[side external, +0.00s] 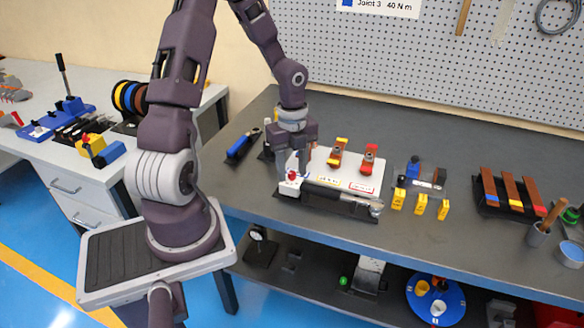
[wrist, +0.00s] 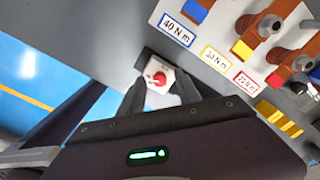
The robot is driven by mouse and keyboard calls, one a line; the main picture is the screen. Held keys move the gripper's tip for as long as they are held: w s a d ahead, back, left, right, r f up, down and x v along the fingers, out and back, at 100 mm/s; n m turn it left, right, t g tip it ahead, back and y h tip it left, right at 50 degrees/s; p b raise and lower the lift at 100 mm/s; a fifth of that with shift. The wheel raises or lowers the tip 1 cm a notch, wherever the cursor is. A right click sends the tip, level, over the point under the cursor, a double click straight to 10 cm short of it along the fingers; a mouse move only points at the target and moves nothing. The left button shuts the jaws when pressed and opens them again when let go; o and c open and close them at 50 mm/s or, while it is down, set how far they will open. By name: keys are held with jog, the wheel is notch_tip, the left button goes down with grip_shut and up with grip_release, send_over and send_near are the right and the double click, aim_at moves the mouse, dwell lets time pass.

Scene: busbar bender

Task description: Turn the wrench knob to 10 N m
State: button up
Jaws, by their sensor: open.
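A round red knob (wrist: 158,78) sits on a small white block (wrist: 163,65) with small markings too small to read. In the side external view the red knob (side external: 292,175) is at the left end of the white tool stand (side external: 325,175). My gripper (side external: 291,165) is open and points down at the knob. In the wrist view the fingers of my gripper (wrist: 160,84) stand on either side of the knob, apart from each other. I cannot tell whether they touch it. The knob's setting is not readable.
The stand carries a 40 N m label (wrist: 176,30), a 20 N m label (wrist: 216,60) and a red-bordered label (wrist: 246,81) I cannot read clearly. Orange tools (side external: 337,152) stand on it. A dark cylinder (side external: 340,195) lies along its front. Yellow blocks (side external: 420,204) are to the right.

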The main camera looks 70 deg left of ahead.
grip_shut()
jog(key=shift+n, duration=0.4)
jog(key=n, duration=0.4)
jog(key=shift+n, duration=0.4)
jog(key=n, duration=1.1)
jog(key=shift+n, duration=0.4)
jog(key=n, duration=0.6)
jog(key=shift+n, duration=0.4)
